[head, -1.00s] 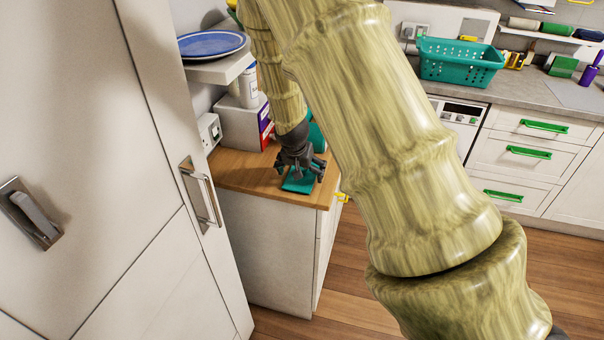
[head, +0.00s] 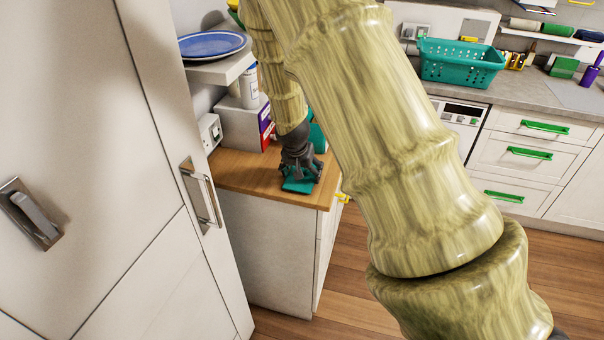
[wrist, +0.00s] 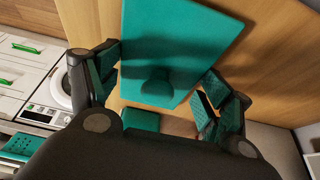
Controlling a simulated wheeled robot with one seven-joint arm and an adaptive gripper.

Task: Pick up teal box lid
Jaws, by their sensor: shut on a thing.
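The teal box lid (wrist: 185,35) is a flat teal square with a round knob on top. In the head view the lid (head: 298,186) is on the wooden counter top near its front edge, partly hidden by my gripper (head: 300,172). In the wrist view the two fingers of my gripper (wrist: 160,78) are on either side of the lid, at its left and right edges, with the knob between them. My gripper is shut on the lid. I cannot tell whether the lid is raised off the wood.
Another teal thing (head: 318,136) stands just behind my gripper, partly hidden. A grey box (head: 240,124) and a white canister (head: 249,88) are at the back. A blue plate (head: 212,44) is on the shelf at left. A tall white door (head: 90,120) fills the left.

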